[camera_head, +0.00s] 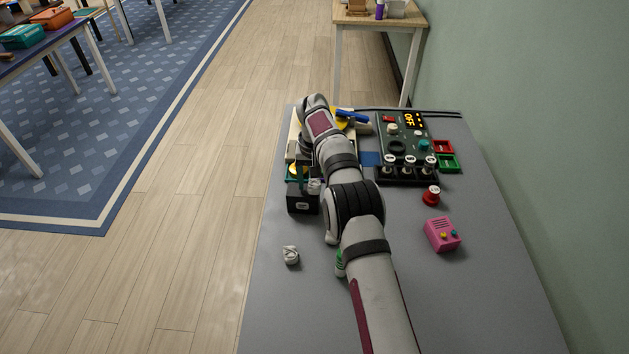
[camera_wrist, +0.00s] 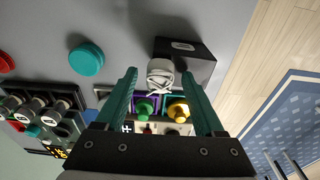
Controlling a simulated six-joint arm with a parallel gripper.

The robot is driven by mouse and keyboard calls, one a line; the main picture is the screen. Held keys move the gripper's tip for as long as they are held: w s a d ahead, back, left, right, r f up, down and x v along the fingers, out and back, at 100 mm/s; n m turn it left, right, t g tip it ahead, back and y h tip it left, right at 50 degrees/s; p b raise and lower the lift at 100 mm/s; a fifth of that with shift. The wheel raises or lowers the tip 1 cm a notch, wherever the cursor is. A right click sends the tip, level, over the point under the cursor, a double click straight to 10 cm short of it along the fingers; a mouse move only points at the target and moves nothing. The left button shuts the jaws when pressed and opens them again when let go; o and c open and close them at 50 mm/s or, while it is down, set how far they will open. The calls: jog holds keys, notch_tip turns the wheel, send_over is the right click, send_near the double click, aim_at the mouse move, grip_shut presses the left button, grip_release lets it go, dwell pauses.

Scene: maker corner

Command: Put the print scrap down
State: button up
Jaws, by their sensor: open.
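A white print scrap with dark lines (camera_wrist: 160,76) sits between the fingertips of my gripper (camera_wrist: 158,74) in the wrist view, at the corner of a black bin (camera_wrist: 195,66). My gripper's teal fingers are apart, and a gap shows beside the scrap. I cannot tell whether the scrap rests in the bin or on its edge. In the head view the scrap (camera_head: 315,186) shows partly beside the black bin (camera_head: 302,204). My arm hides much of that area.
A second pale crumpled piece (camera_head: 291,255) lies on the grey table nearer the front. A control panel (camera_head: 405,140), a red-based knob (camera_head: 431,196) and a pink box (camera_head: 442,234) stand to the right. A teal round cap (camera_wrist: 86,60) is near in the wrist view. The front right table is clear.

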aim_at(314, 187)
jog(key=s+d+r, duration=0.2)
jog(key=s+r, duration=0.1)
jog(key=r, duration=0.6)
jog(key=s+d+r, duration=0.1)
jog(key=s+r, duration=0.2)
jog(key=r, duration=0.7)
jog(key=s+d+r+m, duration=0.1)
jog(key=s+d+r, duration=0.1)
jog(key=s, duration=0.4)
jog(key=s+d+r+m, duration=0.1)
jog(key=s+d+r, duration=0.1)
jog(key=s, duration=0.4)
jog(key=s+d+f+m+y, duration=0.1)
jog(key=s+f, duration=0.3)
jog(key=s, duration=0.9)
jog(key=s+d+f+m+g, duration=0.1)
jog(key=s+f, duration=0.3)
jog(key=s, duration=1)
jog(key=shift+d+f+m+y, duration=0.3)
jog(key=shift+f+m+y, duration=0.1)
jog(key=shift+m, duration=0.4)
